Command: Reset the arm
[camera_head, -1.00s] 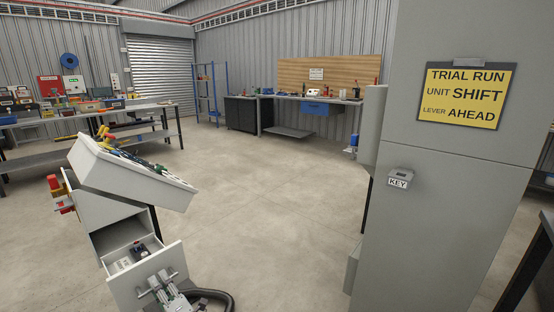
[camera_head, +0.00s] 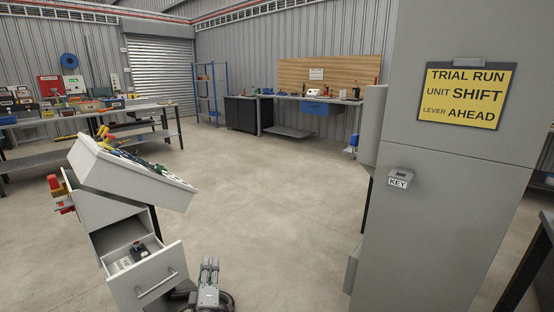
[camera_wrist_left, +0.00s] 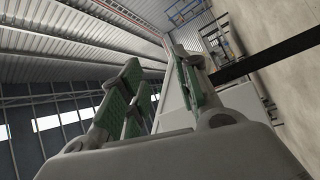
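My left gripper (camera_head: 209,272) is at the bottom of the head view, just right of the front of an open drawer (camera_head: 150,285). It is apart from the drawer's bar handle (camera_head: 157,284). In the left wrist view my left gripper (camera_wrist_left: 158,75) shows its green-padded fingers spread, with nothing held between them. The drawer belongs to a grey console (camera_head: 120,215) with a sloped top, and small dark and light items lie in it. My right gripper is in neither view.
A tall grey cabinet (camera_head: 440,200) stands at the right, with a yellow sign (camera_head: 465,95) and a key box (camera_head: 400,178). A workbench (camera_head: 90,116) is at the back left. The concrete floor (camera_head: 270,195) between is clear.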

